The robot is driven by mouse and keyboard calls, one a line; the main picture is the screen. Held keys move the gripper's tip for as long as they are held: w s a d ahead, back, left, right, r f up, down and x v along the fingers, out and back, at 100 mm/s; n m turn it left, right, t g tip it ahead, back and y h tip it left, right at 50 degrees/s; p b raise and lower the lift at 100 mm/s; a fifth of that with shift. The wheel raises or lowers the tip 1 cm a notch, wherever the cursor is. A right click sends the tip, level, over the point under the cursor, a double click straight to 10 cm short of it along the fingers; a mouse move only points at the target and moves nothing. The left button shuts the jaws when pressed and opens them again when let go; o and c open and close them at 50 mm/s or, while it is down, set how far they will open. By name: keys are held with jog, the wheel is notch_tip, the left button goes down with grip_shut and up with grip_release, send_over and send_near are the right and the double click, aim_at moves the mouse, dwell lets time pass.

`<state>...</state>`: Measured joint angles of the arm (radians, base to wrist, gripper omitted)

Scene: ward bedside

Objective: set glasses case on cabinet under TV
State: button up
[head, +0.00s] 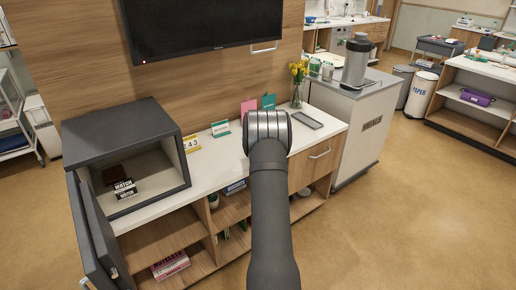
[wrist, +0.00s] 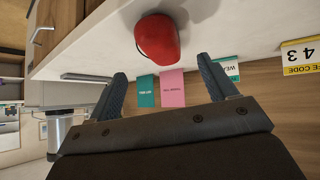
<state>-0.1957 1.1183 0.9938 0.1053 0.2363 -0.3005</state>
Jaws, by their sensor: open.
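The TV (head: 215,22) hangs on the wood panel. Below it is the cabinet with a white top (head: 212,172); the top also shows upside down in the wrist view (wrist: 235,25). A rounded red thing (wrist: 158,38) rests on that top in the wrist view; I cannot tell for sure whether it is the glasses case. My arm hides it in the head view. My gripper (wrist: 160,70) is open and empty, its two fingers spread. The red thing shows just beyond the fingertips, roughly between them.
An open dark box (head: 125,155) holding labelled items stands at the top's left end. Cards, a yellow number sign (head: 192,143), a flower vase (head: 297,92) and a grey flat tray (head: 307,120) line the top. A metal canister (head: 357,62) stands on the right cart.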

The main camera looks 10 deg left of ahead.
jog(key=shift+v, duration=2.15)
jog(key=x, duration=1.2)
jog(key=shift+f, duration=0.2)
jog(key=shift+r, duration=0.1)
